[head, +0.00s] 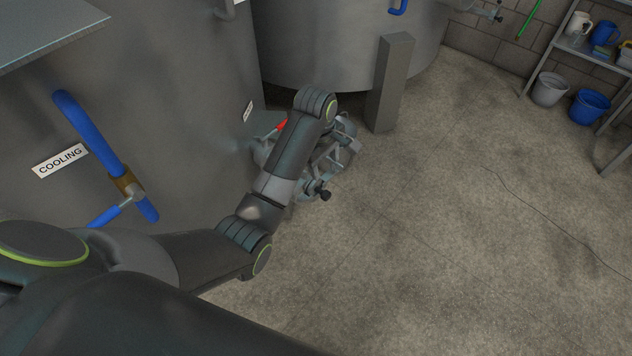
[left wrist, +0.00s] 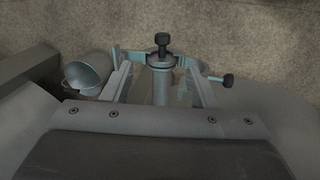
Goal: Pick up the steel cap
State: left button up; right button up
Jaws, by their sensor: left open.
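My left gripper (head: 335,158) is at the end of the left arm, low beside the big steel tank. In the left wrist view its two fingers (left wrist: 160,88) stand apart, one on each side of an upright grey cylinder (left wrist: 162,85) of a metal fitting. A black knob (left wrist: 162,40) tops this fitting and a second black knob (left wrist: 228,79) sticks out at its right. A rounded, hollow grey metal piece (left wrist: 86,73) lies left of the fingers; I cannot tell whether it is the steel cap. My own arm hides part of the fitting in the head view. My right gripper is not in view.
The steel tank (head: 185,90) with a blue handle (head: 85,125) stands at the left. A grey post (head: 390,80) stands just beyond the gripper. A shelf with buckets (head: 590,106) is at the far right. The floor (head: 450,220) is mostly clear, with a thin dark line across it.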

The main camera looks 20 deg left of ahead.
pick_arm(q)
jog(key=b, duration=0.3)
send_over(327, 194)
jog(key=f, duration=1)
jog(key=shift+s+f, duration=0.25)
jog(key=shift+w+f+b, duration=0.15)
jog(key=shift+f+b, duration=0.5)
jog(key=shift+f, duration=0.65)
notch_tip(327, 194, down, 3)
jog(key=shift+w+f+b, duration=0.15)
jog(key=shift+f+b, duration=0.05)
jog(key=shift+b, duration=0.55)
jog(key=shift+w+f, duration=0.1)
jog(key=shift+f, duration=0.15)
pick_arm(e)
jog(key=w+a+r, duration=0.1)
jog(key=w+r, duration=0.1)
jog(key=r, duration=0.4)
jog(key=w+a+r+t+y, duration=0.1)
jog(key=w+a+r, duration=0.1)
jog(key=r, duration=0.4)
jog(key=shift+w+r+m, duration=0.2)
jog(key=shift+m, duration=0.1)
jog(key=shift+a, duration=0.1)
pick_arm(q)
jog(key=c, duration=1.1)
jog(key=shift+r, duration=0.1)
